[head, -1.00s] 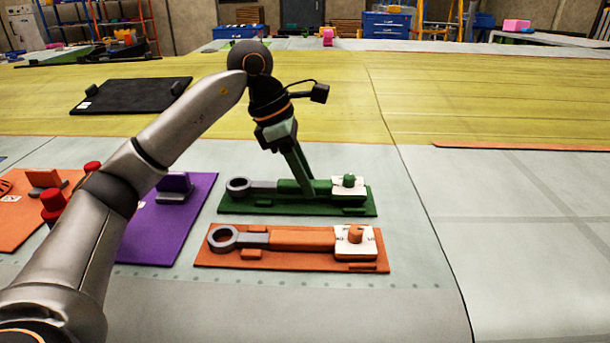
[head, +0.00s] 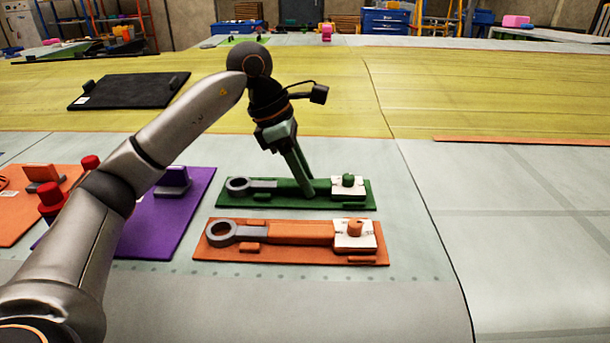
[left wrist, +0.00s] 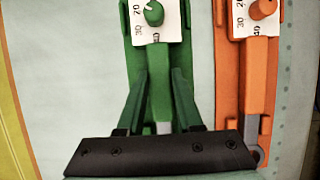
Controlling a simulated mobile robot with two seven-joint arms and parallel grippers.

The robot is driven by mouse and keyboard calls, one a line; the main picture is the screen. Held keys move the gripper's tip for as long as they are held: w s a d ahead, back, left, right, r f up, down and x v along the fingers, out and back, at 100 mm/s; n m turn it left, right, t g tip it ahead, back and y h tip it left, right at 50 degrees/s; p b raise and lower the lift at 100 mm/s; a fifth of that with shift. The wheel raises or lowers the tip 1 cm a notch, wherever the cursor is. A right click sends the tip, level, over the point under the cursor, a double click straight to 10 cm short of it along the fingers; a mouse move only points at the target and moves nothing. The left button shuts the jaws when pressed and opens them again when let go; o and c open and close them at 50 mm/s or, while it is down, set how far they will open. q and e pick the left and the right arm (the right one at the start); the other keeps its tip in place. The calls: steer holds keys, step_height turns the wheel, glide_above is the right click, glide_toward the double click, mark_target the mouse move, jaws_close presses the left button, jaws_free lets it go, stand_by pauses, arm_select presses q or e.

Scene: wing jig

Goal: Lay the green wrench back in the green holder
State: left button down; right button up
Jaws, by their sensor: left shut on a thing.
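The green wrench has a grey ring end (head: 238,185) and a green handle, and it lies along the green holder (head: 340,205) in the head view. The ring is at the left end and a white scale plate with a green knob (head: 349,181) is at the right end. My left gripper (head: 308,192) points down at the middle of the handle and is shut on it. The left wrist view shows both fingers (left wrist: 160,100) around the handle. The fingers hide part of the handle, and I cannot tell whether it is fully seated. My right gripper is out of view.
An orange holder with an orange wrench (head: 300,232) lies just in front of the green one. A purple board (head: 170,220) and an orange board with red knobs lie to the left, partly behind my arm. A black board (head: 130,90) lies farther back. The right side is clear.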

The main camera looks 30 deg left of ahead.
arm_select(q)
steer(key=shift+c, duration=2.4)
jaws_free()
steer(key=p+v, duration=0.2)
steer(key=v, duration=1)
steer(key=shift+r, duration=0.3)
